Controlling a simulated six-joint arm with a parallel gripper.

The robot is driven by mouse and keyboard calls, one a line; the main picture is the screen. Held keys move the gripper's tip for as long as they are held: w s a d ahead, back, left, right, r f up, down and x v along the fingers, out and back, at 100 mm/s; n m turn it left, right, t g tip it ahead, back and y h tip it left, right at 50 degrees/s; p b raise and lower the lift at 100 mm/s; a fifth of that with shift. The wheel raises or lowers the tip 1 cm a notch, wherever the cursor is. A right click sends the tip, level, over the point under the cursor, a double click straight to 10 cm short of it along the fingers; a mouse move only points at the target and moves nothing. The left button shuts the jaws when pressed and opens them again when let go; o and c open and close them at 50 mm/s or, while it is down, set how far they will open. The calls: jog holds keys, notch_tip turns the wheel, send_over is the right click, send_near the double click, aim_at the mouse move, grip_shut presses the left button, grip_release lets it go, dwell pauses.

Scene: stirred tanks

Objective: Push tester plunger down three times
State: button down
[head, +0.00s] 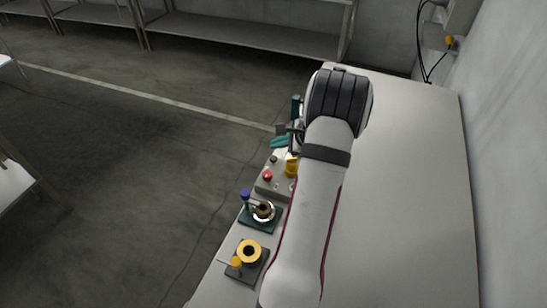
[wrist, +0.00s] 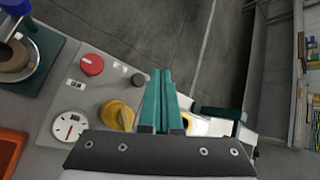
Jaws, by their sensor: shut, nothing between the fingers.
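My gripper (wrist: 161,76) is shut, its two teal fingers together with nothing between them. In the head view my gripper (head: 276,143) is above the far end of the row of devices, mostly beside my wrist. A dark green upright part (head: 296,106) stands just beyond it. In the wrist view a dark green part (wrist: 220,113) and a white body with yellow show to the right of the fingers, partly hidden by my gripper. These may belong to the tester. I cannot make out the plunger clearly, nor any contact with it.
A grey control box carries a red knob (wrist: 91,64), a black button (wrist: 138,80), a yellow knob (wrist: 117,115) and a round dial (wrist: 69,126). Nearer stand a dark-based device (head: 262,217) and a yellow ring (head: 249,251). The white table (head: 405,180) is clear on the right.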

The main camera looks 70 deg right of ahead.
aim_at(273, 156)
jog(key=shift+f, duration=1.25)
dwell(1.1)
jog(key=shift+f, duration=0.4)
jog(key=shift+f, duration=0.8)
dwell(0.8)
jog(key=shift+r, duration=1.2)
notch_tip(273, 156, up, 5)
